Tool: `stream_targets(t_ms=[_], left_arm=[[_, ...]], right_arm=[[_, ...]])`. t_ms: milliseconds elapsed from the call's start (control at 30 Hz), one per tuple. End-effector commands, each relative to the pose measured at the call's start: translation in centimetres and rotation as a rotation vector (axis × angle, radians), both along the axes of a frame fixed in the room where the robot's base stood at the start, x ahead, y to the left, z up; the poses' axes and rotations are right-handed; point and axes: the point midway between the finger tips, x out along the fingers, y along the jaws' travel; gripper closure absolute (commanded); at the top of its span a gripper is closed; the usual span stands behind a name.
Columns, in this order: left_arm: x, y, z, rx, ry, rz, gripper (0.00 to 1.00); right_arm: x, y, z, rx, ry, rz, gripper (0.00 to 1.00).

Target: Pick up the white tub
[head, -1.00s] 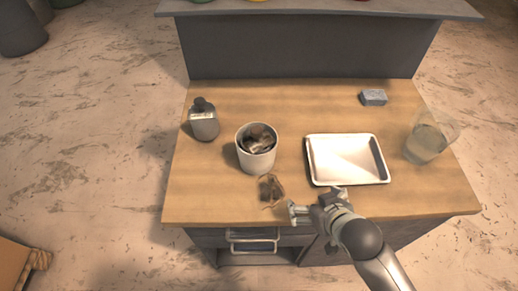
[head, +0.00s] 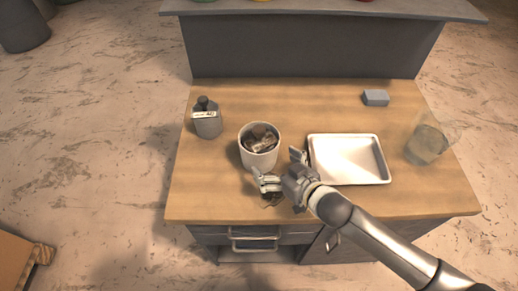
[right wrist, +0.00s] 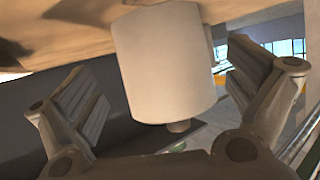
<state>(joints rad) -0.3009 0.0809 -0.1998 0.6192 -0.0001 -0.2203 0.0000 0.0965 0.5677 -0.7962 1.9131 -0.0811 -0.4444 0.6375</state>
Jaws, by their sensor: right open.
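The white tub (head: 259,159) stands upright on the wooden worktop, left of the middle, with dark and brownish pieces inside it. In the right wrist view the tub (right wrist: 165,68) appears upside down, between the two spread fingers and beyond their tips. My right gripper (head: 277,165) is open and empty, just in front and to the right of the tub in the head view. I cannot tell whether a finger touches the tub. My left gripper is not in view.
A white tray (head: 347,160) lies to the right. A grey bottle (head: 207,122) stands to the left, a glass beaker (head: 427,144) far right, and a blue-grey block (head: 376,98) behind.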

Motion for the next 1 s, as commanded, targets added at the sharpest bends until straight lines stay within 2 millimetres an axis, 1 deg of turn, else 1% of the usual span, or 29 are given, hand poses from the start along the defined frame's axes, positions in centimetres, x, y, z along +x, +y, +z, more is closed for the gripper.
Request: stream_targets(t_ms=[167, 367, 500, 667, 867, 900, 1000], left_arm=[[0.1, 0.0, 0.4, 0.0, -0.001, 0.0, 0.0], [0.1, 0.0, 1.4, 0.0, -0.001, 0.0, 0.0], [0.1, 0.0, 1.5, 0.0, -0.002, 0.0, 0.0], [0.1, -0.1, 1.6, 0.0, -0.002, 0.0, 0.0], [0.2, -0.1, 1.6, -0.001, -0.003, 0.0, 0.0], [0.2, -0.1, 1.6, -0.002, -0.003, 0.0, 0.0], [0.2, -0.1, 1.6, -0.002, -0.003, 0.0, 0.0]], right_arm=[[0.7, 0.6, -0.2, 0.001, -0.001, 0.001, 0.0], [2.5, 1.9, -0.9, 0.0, -0.001, 0.001, 0.0], [3.6, 2.7, -1.7, -0.001, -0.001, 0.0, 0.0], [4.0, 3.0, -2.1, 0.0, 0.001, 0.001, 0.0], [4.0, 3.0, -2.1, 0.0, 0.0, 0.001, 0.0], [4.0, 3.0, -2.1, 0.0, 0.0, 0.001, 0.03], [4.0, 3.0, -2.1, 0.0, 0.001, 0.001, 0.15]])
